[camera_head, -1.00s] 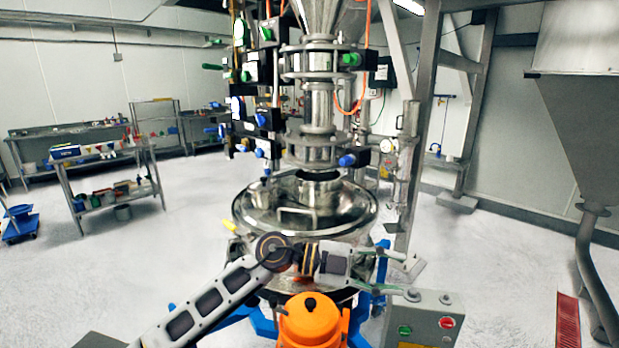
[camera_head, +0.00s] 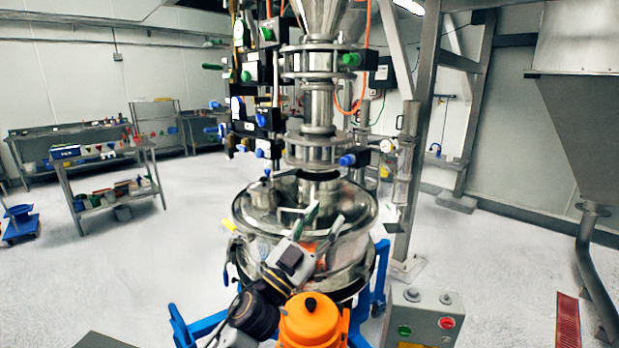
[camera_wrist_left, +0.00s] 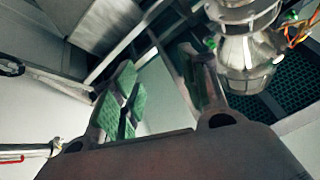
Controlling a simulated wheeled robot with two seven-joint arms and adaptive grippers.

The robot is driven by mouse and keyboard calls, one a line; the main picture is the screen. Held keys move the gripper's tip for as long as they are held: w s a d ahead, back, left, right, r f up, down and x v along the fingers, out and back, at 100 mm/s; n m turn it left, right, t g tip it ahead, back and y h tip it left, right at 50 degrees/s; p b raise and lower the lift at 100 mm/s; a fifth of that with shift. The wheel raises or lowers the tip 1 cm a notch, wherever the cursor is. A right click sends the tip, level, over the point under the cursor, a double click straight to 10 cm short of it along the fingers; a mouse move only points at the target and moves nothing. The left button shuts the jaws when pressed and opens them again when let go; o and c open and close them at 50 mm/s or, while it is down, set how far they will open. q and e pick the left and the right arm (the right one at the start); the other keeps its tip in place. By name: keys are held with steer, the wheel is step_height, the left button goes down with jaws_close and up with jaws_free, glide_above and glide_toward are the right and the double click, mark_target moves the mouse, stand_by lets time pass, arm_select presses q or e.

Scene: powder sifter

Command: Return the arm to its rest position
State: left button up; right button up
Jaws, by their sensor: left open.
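My left gripper (camera_head: 322,222) is open and empty. It points up in front of the round steel sifter (camera_head: 350,250), with its two fingers overlapping the lid in the head view. I cannot tell how far it stands from the steel. My right gripper is not in view.
A grey control box (camera_head: 422,318) with green and red buttons stands low right of the sifter. A steel column with valves (camera_head: 318,105) rises above the lid. Blue frame legs (camera_head: 380,275) flank the sifter. The floor (camera_head: 490,270) at the right is largely clear.

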arm_select(q)
steer(key=s+a+f+n+g+y, duration=0.2)
steer(key=a+f+n+y, duration=0.4)
steer(key=a+f+y, duration=0.5)
steer(key=s+a+f+n+g+y, duration=0.15)
steer(key=a+f+n+y, duration=0.4)
steer(key=a+f, duration=0.6)
steer(key=s+a+f+g, duration=0.3)
steer(key=s+f+g, duration=0.8)
steer(key=s+f, duration=0.9)
step_height(320, 180, down, 30)
steer(key=s+a+r, duration=0.1)
steer(key=s, duration=0.2)
steer(key=s+a+f+g, duration=0.1)
steer(key=s+a+f, duration=0.2)
steer(key=s+f, duration=0.7)
steer(key=s+a+f+m, duration=0.1)
steer(key=s+a+f, duration=0.3)
steer(key=s+f, duration=0.7)
steer(key=shift+s+f+g, duration=0.15)
steer(key=shift+s+g, duration=0.15)
steer(key=shift+g, duration=0.05)
steer(key=shift+y, duration=0.25)
